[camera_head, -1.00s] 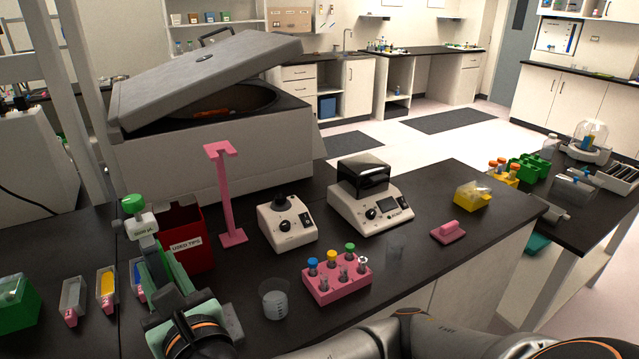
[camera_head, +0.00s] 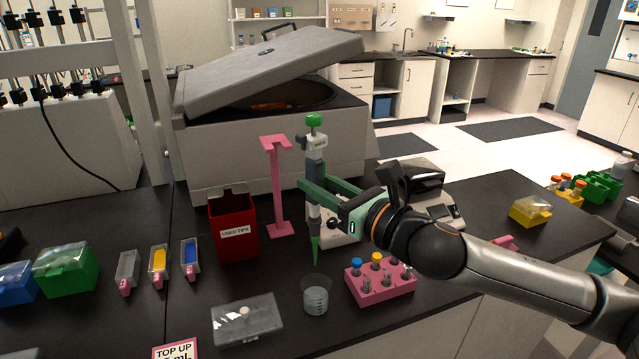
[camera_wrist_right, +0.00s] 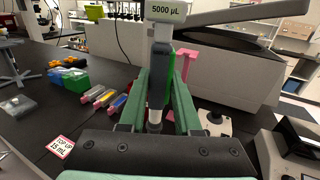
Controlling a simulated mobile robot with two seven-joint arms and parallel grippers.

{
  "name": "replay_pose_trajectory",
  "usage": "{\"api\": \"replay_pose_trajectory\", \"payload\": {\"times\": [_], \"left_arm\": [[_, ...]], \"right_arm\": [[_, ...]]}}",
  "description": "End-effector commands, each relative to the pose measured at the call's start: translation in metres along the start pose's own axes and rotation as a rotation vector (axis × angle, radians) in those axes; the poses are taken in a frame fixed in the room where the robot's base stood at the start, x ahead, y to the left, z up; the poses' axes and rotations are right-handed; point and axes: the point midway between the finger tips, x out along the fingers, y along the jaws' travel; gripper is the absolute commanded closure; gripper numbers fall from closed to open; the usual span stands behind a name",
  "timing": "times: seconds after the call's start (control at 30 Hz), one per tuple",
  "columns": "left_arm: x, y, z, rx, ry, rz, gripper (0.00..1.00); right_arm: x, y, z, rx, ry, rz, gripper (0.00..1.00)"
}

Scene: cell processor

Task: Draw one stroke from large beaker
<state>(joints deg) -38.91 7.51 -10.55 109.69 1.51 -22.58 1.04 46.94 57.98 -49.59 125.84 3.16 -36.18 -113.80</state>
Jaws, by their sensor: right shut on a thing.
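My right gripper (camera_head: 325,193) is shut on a green-topped pipette (camera_head: 313,147), held upright with a green tip (camera_head: 314,250) pointing down. In the right wrist view the pipette (camera_wrist_right: 160,60) stands between the green fingers (camera_wrist_right: 158,108) and its label reads 5000 µL. The large beaker (camera_head: 316,296), clear with graduation marks, stands on the black bench. The tip hangs above the beaker's mouth, at or just above the rim; I cannot tell whether it is inside. My left gripper is not in view.
A pink tube rack (camera_head: 382,287) stands just right of the beaker, and a clear-lidded box (camera_head: 247,320) is to its left. Behind are a red used-tips bin (camera_head: 233,222), a pink pipette stand (camera_head: 277,190) and a large open-lidded machine (camera_head: 230,150).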

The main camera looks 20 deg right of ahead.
Motion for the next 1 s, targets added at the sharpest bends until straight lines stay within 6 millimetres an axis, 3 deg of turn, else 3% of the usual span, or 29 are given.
{"api": "replay_pose_trajectory", "payload": {"times": [0.17,0.37,0.4,0.53,0.73,1.0], "left_arm": [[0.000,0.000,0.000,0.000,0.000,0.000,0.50],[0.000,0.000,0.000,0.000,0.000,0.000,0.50],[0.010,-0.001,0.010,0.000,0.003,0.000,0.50],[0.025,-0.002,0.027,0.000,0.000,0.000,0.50],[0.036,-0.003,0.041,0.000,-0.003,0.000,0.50],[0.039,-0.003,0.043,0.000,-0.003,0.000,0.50]], "right_arm": [[0.000,0.000,-0.020,0.005,0.005,0.002,0.85],[-0.001,0.001,-0.059,0.007,0.008,0.002,0.85],[0.000,0.000,-0.072,0.003,0.003,0.001,0.85],[0.000,0.000,-0.093,0.001,0.001,0.001,0.85],[0.000,0.000,-0.107,0.000,0.000,0.001,0.85],[0.000,0.000,-0.110,0.000,0.000,0.001,0.85]]}}
